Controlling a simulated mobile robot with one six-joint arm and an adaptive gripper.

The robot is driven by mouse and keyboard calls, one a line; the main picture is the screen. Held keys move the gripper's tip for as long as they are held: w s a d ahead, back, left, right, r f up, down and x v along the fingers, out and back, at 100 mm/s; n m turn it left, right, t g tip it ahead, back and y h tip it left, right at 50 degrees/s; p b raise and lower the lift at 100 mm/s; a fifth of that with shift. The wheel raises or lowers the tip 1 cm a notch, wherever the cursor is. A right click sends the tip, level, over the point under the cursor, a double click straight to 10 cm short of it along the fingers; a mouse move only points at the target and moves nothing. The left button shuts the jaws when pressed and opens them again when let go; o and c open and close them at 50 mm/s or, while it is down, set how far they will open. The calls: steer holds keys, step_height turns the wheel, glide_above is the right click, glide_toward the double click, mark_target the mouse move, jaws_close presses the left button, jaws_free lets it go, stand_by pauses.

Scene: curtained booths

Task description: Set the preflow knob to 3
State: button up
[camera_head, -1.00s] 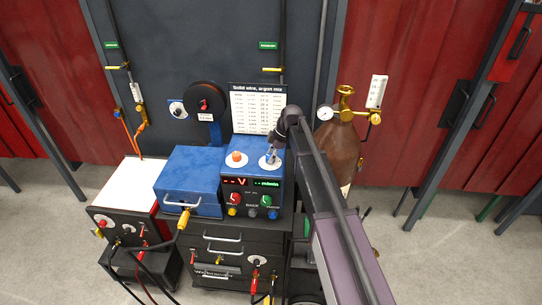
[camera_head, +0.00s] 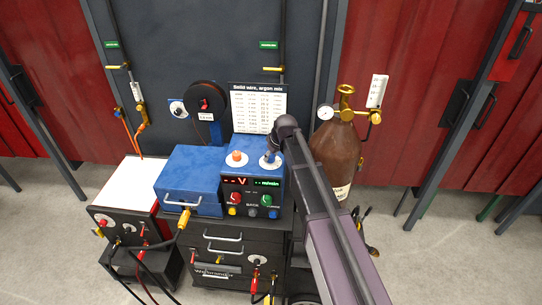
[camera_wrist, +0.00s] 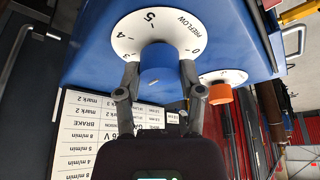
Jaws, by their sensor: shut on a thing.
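The preflow knob (camera_wrist: 156,66) is a blue cylinder on a white round dial plate (camera_wrist: 135,33) lettered PREFLOW. In the wrist view the plate appears upside down, with 0, 5, 4 and 3 readable. My gripper (camera_wrist: 159,74) is shut on the knob, one finger on each side. A small pale mark shows on the knob, but I cannot tell which number it indicates. In the head view the knob is on the right dial (camera_head: 276,163) atop the blue welder unit (camera_head: 260,174), and my gripper (camera_head: 272,152) reaches it, partly hidden by my arm.
An orange knob (camera_head: 237,156) sits on the dial beside it. A printed settings chart (camera_head: 258,106) stands behind. A brown gas cylinder (camera_head: 336,152) with a brass valve is close on the right. A blue box (camera_head: 190,177) with a handle is on the left.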

steer(key=m+h, duration=0.1)
steer(key=m, duration=0.2)
steer(key=m+t+h, duration=0.1)
steer(key=m, duration=0.2)
steer(key=shift+s+a, duration=0.1)
steer(key=shift+s, duration=0.05)
stand_by(0.3)
steer(key=o, duration=1.2)
steer(key=shift+c, duration=0.2)
